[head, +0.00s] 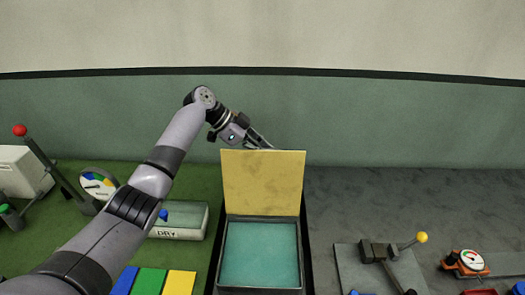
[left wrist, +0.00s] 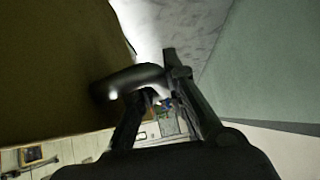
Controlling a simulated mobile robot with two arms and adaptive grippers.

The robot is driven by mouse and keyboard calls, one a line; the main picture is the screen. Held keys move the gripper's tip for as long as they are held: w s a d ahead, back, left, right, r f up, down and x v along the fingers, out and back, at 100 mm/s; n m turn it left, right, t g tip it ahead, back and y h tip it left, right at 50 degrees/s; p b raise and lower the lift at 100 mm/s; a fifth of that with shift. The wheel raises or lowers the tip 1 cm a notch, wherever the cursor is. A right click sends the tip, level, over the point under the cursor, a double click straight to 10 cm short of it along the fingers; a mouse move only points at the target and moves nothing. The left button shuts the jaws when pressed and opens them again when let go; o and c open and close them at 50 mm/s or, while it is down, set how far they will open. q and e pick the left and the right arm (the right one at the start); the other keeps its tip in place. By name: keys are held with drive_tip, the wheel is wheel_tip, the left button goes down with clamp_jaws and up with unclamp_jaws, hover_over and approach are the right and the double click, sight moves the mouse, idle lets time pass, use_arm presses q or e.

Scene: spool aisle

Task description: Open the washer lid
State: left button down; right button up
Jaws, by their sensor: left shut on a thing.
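The washer lid (head: 264,182) is a yellow panel standing about upright at the back of an open dark box, the washer (head: 222,262), with a teal inside. My left gripper (head: 262,143) is at the lid's top edge, partly hidden behind it. In the left wrist view the lid (left wrist: 55,70) is a dark brown face at the left. There my left gripper (left wrist: 155,92) is shut on a rounded dark handle (left wrist: 120,84) that joins the lid. My right gripper is not in view.
Left of the washer are a box marked DRY (head: 180,222), a round coloured dial (head: 98,183) and a red-knobbed lever (head: 45,155). The grey floor right of the lid is clear.

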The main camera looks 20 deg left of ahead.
use_arm(q)
drive_tip(key=shift+r, duration=0.2)
drive_tip(key=c, duration=1.6)
unclamp_jaws()
drive_tip(key=shift+f, duration=0.15)
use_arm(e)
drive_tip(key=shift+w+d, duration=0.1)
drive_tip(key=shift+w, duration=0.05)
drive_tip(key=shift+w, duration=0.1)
use_arm(q)
drive_tip(key=v, duration=1.2)
